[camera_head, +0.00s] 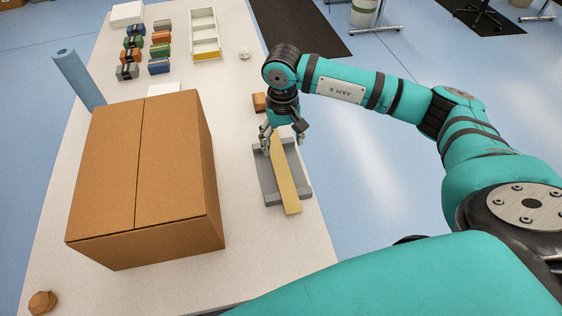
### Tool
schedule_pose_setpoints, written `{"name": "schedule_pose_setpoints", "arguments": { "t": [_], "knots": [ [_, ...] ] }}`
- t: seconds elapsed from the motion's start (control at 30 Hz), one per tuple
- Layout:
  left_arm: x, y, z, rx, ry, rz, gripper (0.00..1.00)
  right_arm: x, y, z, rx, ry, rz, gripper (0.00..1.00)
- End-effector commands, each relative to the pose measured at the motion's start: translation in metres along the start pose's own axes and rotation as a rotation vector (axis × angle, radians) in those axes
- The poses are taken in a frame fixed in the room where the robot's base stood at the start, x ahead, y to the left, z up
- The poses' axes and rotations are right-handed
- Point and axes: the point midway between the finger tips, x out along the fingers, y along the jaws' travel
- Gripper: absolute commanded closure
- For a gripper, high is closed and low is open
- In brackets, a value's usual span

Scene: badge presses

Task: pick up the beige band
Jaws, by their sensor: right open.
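The beige band (287,188) is a long, flat strip. It lies lengthwise over a grey tray (265,183) near the right edge of the white table, with its near end reaching past the tray's near side. My right gripper (283,144) is open and points down at the far end of the band. Its fingers show on either side of that end, and the gripper hides part of it. I cannot tell whether the fingers touch the band. My left gripper is not in view.
A large closed cardboard box (172,160) stands left of the tray. Behind it are a blue cylinder (78,78), several coloured blocks (159,51) and a white divided tray (204,30). A small orange block (259,102) sits just beyond the gripper.

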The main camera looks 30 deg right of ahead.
Motion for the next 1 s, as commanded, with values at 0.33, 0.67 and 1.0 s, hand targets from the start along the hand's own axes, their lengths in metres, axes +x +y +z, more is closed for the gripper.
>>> {"name": "schedule_pose_setpoints", "arguments": {
  "t": [0.33, 0.67, 1.0],
  "knots": [
    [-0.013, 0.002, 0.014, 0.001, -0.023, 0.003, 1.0, 0.043, -0.001, 0.0, 0.001, -0.001, -0.002, 0.31],
    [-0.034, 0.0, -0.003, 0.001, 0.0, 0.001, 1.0, 0.084, -0.002, -0.003, 0.002, -0.003, -0.001, 0.31],
    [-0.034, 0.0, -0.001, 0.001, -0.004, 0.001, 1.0, 0.095, -0.002, -0.004, 0.001, 0.0, -0.003, 0.31]
  ]
}}
